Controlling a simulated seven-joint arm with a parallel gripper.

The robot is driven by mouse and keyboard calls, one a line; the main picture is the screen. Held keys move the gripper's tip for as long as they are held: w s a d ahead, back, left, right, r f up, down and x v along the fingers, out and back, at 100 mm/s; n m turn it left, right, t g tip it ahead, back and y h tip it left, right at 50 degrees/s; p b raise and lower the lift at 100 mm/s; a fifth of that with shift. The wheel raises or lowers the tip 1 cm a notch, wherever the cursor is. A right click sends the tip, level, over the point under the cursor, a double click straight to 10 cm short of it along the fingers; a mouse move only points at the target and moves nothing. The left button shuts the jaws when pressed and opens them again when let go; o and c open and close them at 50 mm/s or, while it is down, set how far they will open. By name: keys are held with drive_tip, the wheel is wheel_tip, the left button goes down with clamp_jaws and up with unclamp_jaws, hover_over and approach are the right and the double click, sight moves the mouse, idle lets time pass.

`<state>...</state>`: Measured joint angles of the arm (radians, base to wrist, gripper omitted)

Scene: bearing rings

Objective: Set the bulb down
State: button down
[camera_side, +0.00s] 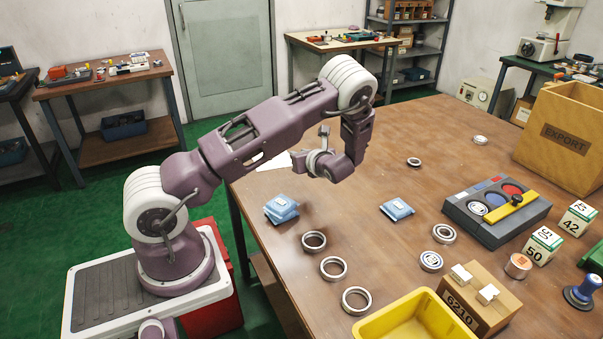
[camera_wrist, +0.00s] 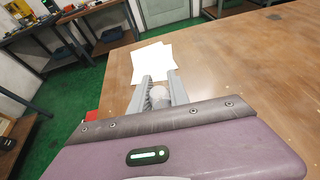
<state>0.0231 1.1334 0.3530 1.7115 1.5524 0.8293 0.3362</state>
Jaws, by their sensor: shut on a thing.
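My gripper (camera_wrist: 159,78) is shut on a small pale rounded thing, which looks like the bulb (camera_wrist: 158,92), low between its two grey fingers in the wrist view. In the side view my gripper (camera_side: 298,160) is held above the table's far left part, pointing roughly sideways to the left. The bulb cannot be made out there. White paper sheets (camera_wrist: 152,63) lie on the table (camera_wrist: 245,65) beyond the fingertips in the wrist view. The sheets (camera_side: 272,161) are partly behind my gripper in the side view.
Two blue packets (camera_side: 281,208) (camera_side: 397,210) and several metal rings (camera_side: 333,268) lie on the table. A grey tray (camera_side: 482,231) with coloured wells, a yellow bin (camera_side: 375,327), a ring carton (camera_side: 466,312) and an EXPORT box (camera_side: 560,175) stand to the right. The table's far middle is mostly clear.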

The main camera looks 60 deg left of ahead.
drive_tip(key=w+d+r, duration=0.1)
drive_tip(key=w+d, duration=0.1)
drive_tip(key=w, duration=0.1)
drive_tip(key=m+t, duration=0.2)
hover_over(346, 197)
wheel_tip(346, 197, down, 10)
drive_tip(key=shift+r, duration=0.2)
drive_tip(key=shift+f, duration=0.1)
drive_tip(key=c, duration=1.3)
unclamp_jaws()
drive_tip(key=shift+h, duration=0.3)
drive_tip(key=shift+o, duration=0.2)
